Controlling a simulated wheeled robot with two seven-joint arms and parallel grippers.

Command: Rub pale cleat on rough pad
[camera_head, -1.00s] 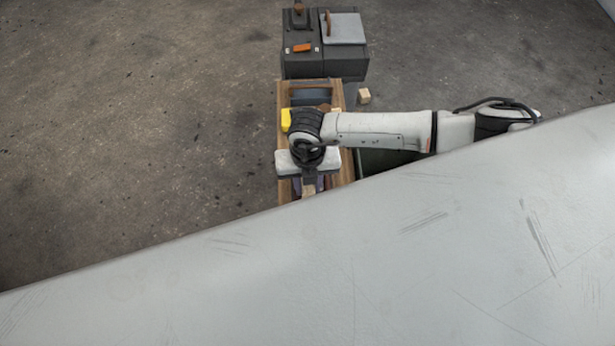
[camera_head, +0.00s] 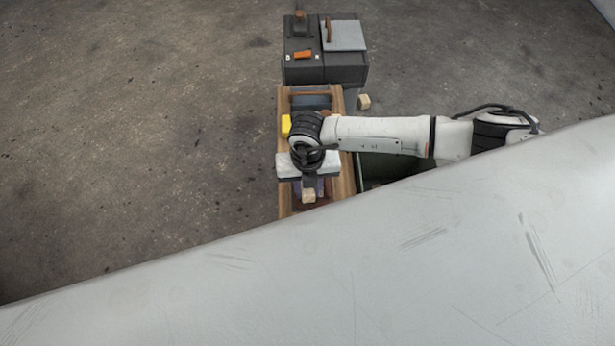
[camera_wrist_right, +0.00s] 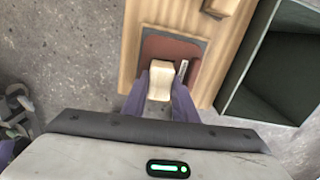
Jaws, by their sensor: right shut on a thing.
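My right gripper (camera_wrist_right: 160,100) is shut on the pale cleat (camera_wrist_right: 159,80), a small block of light wood, with a purple finger on either side. In the head view the cleat (camera_head: 309,195) shows below my right wrist, between the fingers of the gripper (camera_head: 308,188). The rough pad (camera_wrist_right: 182,48) is a reddish-brown square with a dark edge on the wooden bench. The cleat is over the pad in the wrist view and hides part of it; I cannot tell whether they touch.
A light strip (camera_wrist_right: 182,69) lies by the cleat. A dark green open bin (camera_wrist_right: 262,92) stands right of the bench (camera_head: 348,180). A large pale surface (camera_head: 330,270) fills the foreground.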

